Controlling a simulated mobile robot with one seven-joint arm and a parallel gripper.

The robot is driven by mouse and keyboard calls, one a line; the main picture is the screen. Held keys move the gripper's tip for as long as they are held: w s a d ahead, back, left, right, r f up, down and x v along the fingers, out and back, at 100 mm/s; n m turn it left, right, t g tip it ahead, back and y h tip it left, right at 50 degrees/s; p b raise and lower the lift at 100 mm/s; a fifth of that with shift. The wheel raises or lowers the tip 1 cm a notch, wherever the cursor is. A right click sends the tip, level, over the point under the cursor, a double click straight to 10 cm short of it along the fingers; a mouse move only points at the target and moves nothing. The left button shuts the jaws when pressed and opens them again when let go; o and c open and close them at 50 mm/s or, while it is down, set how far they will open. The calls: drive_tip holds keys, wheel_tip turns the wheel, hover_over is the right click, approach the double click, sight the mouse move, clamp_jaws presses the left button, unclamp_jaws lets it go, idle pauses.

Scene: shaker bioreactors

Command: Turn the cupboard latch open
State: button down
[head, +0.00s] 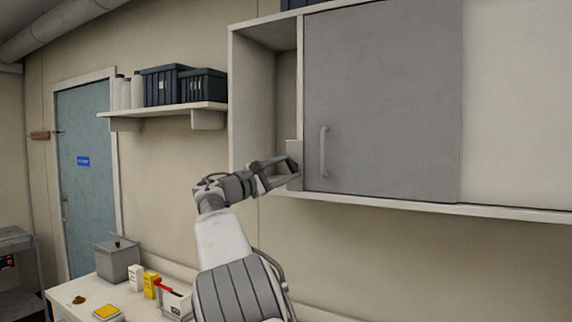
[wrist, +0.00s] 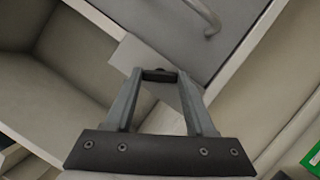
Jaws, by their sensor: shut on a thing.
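The wall cupboard has a grey door (head: 385,105) with a vertical bar handle (head: 324,152); the handle also shows at the top of the wrist view (wrist: 205,17). A pale plate (head: 294,150) sits at the door's lower left edge, and it shows in the wrist view (wrist: 130,52). My gripper (head: 288,168) is at this plate, left of the handle. In the wrist view its fingertips (wrist: 158,76) close on a small dark piece, the latch (wrist: 159,74), in front of the plate. The fingers hide part of it, and I cannot tell its turn angle.
Left of the door is an open cupboard bay (head: 262,100). A shelf (head: 160,109) with dark crates (head: 203,86) and white bottles hangs further left. Below is a bench (head: 90,292) with a grey bin (head: 118,260) and small boxes. The wall under the cupboard is clear.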

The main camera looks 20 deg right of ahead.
drive_tip(key=m, duration=0.1)
drive_tip(key=m+g+p, duration=0.1)
drive_tip(key=m+y+p, duration=0.1)
drive_tip(key=shift+r+m, duration=0.25)
drive_tip(key=shift+m, duration=0.15)
drive_tip(key=shift+m+g+y+p, duration=0.35)
drive_tip(key=shift+m+p, duration=0.4)
drive_tip(key=shift+m, duration=0.45)
drive_tip(key=shift+f+m, duration=0.1)
drive_tip(key=shift+m, duration=0.2)
drive_tip(key=shift+c, duration=1.2)
unclamp_jaws()
drive_tip(key=b+v, duration=0.3)
drive_tip(key=v, duration=1.4)
drive_tip(key=shift+a+r, duration=0.25)
